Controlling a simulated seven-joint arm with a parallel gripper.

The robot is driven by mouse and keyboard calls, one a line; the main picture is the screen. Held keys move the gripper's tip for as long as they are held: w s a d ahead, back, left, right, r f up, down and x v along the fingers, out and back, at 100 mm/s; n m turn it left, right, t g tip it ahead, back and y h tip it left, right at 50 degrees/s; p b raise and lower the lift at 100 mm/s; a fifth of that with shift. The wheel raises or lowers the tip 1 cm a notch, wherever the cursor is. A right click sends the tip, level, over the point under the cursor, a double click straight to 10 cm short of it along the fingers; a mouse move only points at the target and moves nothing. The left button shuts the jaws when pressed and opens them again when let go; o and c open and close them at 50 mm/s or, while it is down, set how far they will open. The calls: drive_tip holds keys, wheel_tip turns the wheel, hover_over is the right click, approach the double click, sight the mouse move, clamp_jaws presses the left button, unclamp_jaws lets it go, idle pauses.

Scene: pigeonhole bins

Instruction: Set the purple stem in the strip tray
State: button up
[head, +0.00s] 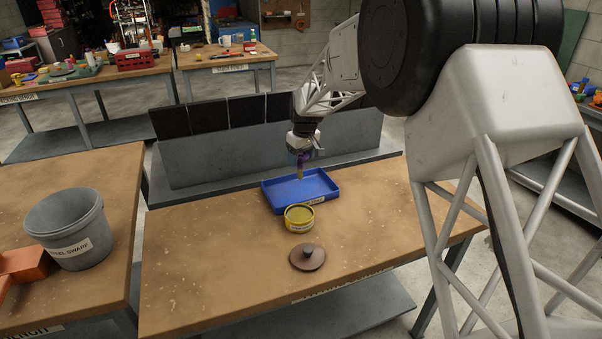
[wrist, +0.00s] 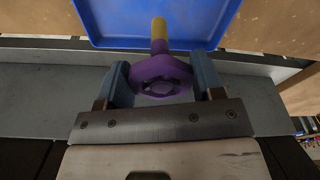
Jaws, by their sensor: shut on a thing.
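My gripper (head: 304,153) is shut on the purple stem (head: 301,159), which has a purple wheel-shaped head and a yellowish shaft. In the wrist view my gripper (wrist: 163,82) has one finger on each side of the purple stem's head (wrist: 160,70). The shaft hangs down from the jaws and overlaps the rear part of a blue tray (head: 271,198) in the head view. In the wrist view the shaft also overlaps the blue tray (wrist: 110,20). I cannot tell whether the shaft's tip touches the tray floor. The tray's front label is too small to read.
A yellow round tin (head: 299,218) stands just in front of the tray. A brown knobbed disc (head: 307,257) lies nearer on the bench (head: 210,270). A grey panel (head: 225,160) stands behind. A grey bucket (head: 70,228) is on the left bench.

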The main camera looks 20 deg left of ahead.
sight(301, 170)
drive_tip(key=shift+f, duration=0.35)
drive_tip(key=shift+f, duration=2.5)
drive_tip(key=shift+f, duration=0.1)
drive_tip(key=o, duration=1.1)
drive_tip(key=shift+o, duration=0.2)
drive_tip(key=r, duration=0.4)
drive_tip(key=d+r, duration=0.1)
drive_tip(key=r, duration=0.7)
drive_tip(key=shift+s+d, duration=0.3)
drive_tip(key=shift+s, duration=0.05)
